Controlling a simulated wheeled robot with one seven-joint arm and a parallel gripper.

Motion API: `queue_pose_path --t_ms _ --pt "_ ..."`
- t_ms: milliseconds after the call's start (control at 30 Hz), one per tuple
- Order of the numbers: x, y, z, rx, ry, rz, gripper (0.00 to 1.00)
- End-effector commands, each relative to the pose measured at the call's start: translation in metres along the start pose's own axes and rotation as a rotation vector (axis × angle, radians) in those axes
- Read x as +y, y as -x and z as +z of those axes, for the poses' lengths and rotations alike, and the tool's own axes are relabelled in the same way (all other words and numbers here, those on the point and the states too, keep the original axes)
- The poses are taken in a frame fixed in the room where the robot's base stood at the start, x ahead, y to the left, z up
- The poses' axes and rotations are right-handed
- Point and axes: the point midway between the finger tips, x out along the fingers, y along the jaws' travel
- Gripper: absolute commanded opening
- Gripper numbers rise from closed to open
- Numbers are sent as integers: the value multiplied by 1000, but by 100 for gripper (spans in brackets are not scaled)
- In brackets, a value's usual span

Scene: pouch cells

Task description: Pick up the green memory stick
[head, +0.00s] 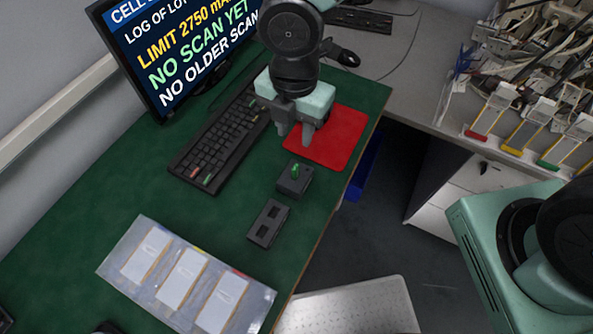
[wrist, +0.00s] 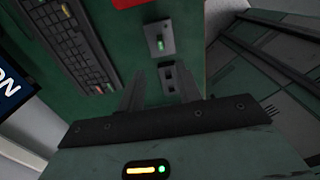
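The green memory stick (head: 295,171) stands up out of a small dark block (head: 291,184) on the green desk mat. In the wrist view the stick (wrist: 160,43) shows as a small green spot on the grey block (wrist: 153,48). My gripper (head: 295,137) is open and empty, with its two fingers pointing down above the near part of the red mat (head: 345,130), behind the stick in the head view. The fingers (wrist: 161,80) are also spread apart in the wrist view, with the stick beyond their tips.
A dark block with two square recesses (head: 262,236) lies nearer than the stick's block. A keyboard (head: 208,145) and a monitor (head: 165,60) are at left. A clear tray (head: 122,246) holds three pouch cells at the front. The desk edge runs close on the right.

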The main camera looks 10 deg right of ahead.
Motion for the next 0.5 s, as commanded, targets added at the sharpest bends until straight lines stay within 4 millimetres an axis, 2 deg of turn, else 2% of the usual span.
queue_pose_path --t_ms 33,233,400,500 --pt "-1 -13 -2 2 4 -5 35" --pt "-1 -52 -1 1 1 -3 35" --pt "0 -72 -1 0 -1 -2 35" --pt "0 -76 0 0 -2 0 35"
